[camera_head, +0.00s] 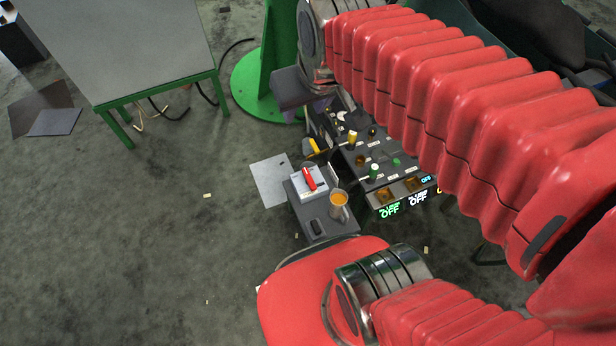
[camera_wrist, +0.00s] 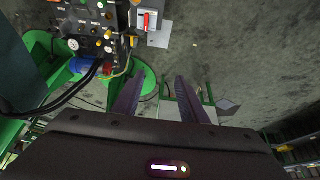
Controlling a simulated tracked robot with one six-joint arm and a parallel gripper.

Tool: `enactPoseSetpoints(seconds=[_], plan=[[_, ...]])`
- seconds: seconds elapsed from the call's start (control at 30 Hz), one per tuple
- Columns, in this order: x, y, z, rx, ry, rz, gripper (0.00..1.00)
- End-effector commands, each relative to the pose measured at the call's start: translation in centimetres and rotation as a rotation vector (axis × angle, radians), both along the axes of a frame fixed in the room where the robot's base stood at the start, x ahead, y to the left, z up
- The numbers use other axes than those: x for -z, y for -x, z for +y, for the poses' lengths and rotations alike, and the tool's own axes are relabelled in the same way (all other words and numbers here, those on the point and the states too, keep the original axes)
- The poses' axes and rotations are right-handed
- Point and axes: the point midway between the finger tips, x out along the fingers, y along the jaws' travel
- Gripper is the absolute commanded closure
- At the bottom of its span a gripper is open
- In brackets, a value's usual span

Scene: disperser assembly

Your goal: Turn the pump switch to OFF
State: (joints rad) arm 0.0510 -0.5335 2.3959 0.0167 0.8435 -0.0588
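A red-handled switch (camera_head: 309,178) sits on a small white box on a grey unit beside the control panel. It also shows at the top of the wrist view (camera_wrist: 146,21). The dark control panel (camera_head: 362,158) carries several coloured knobs and a lit display (camera_head: 389,210) reading OFF; its smaller words are unreadable. I cannot tell for sure which control is the pump switch. My gripper (camera_wrist: 158,84) is open and empty, its two dark fingers apart. In the head view a dark part of it (camera_head: 295,88) shows behind the panel, apart from the switches; my arm hides part of the panel.
A green post with a round base (camera_head: 262,85) stands behind the panel. A grey-topped green table (camera_head: 125,45) is at the upper left. Cables lie between them. The floor at left is mostly clear.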

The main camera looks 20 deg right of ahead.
Motion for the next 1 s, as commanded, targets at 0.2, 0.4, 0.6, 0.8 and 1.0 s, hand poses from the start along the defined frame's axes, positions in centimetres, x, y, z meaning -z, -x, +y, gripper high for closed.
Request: enactPoseSetpoints(seconds=[0.2,0.4,0.6,0.8,1.0], plan=[[1.4,-3.7,-0.7,0.002,0.005,0.04,0.61],[3.0,-6.9,-1.3,0.003,0.009,0.072,0.61],[5.2,-10.1,-2.0,0.004,0.011,0.104,0.61],[7.9,-13.2,-2.9,0.005,0.013,0.136,0.61],[11.1,-16.0,-3.8,0.005,0.014,0.168,0.61]])
